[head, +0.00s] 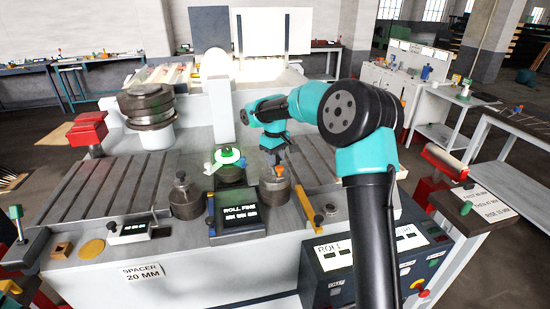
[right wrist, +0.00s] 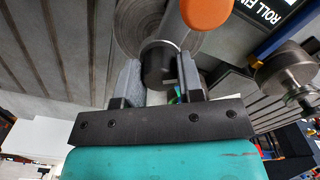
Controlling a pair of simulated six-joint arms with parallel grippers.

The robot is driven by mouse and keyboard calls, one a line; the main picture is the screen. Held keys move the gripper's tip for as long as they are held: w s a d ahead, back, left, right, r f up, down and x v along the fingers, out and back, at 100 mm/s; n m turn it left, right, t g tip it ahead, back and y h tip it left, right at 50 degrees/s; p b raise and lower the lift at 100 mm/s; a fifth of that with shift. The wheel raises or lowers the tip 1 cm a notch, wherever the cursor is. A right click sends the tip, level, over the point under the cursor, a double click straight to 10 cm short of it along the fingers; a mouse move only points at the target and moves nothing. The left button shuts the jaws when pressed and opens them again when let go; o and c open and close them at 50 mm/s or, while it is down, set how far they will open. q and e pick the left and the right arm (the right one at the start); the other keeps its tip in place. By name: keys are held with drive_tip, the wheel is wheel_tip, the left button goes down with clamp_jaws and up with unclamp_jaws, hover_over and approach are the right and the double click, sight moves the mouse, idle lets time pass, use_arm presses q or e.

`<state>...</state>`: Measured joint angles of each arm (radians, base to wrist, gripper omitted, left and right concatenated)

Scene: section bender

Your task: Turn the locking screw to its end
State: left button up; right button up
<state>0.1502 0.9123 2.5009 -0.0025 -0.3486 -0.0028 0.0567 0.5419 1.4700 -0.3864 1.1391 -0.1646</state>
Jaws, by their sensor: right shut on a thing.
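My right gripper (head: 276,158) points down over a steel roll (head: 274,190) at the middle of the machine bed. In the right wrist view, the fingers of the right gripper (right wrist: 160,85) are shut on a dark cylindrical piece (right wrist: 158,66), which looks like the locking screw. It stands against the round steel face of the roll (right wrist: 140,25). An orange knob (right wrist: 205,12) is close beside it and also shows just below the gripper in the head view (head: 280,170). How far the screw is turned cannot be told. My left gripper is not in view.
A second roll (head: 185,198) stands to the left. A green and white part (head: 228,160) sits between the rolls, behind the "ROLL" display (head: 238,215). An orange bar (head: 305,203) lies to the right. The slotted bed (head: 100,190) at left is mostly clear.

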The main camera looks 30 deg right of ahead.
drive_tip(key=m, duration=0.5)
drive_tip(key=shift+m, duration=0.4)
drive_tip(key=m, duration=0.4)
drive_tip(key=shift+m, duration=0.4)
drive_tip(key=o, duration=0.9)
drive_tip(key=shift+r, duration=0.15)
wheel_tip(320, 180, up, 17)
drive_tip(key=shift+r, duration=0.1)
idle(0.3)
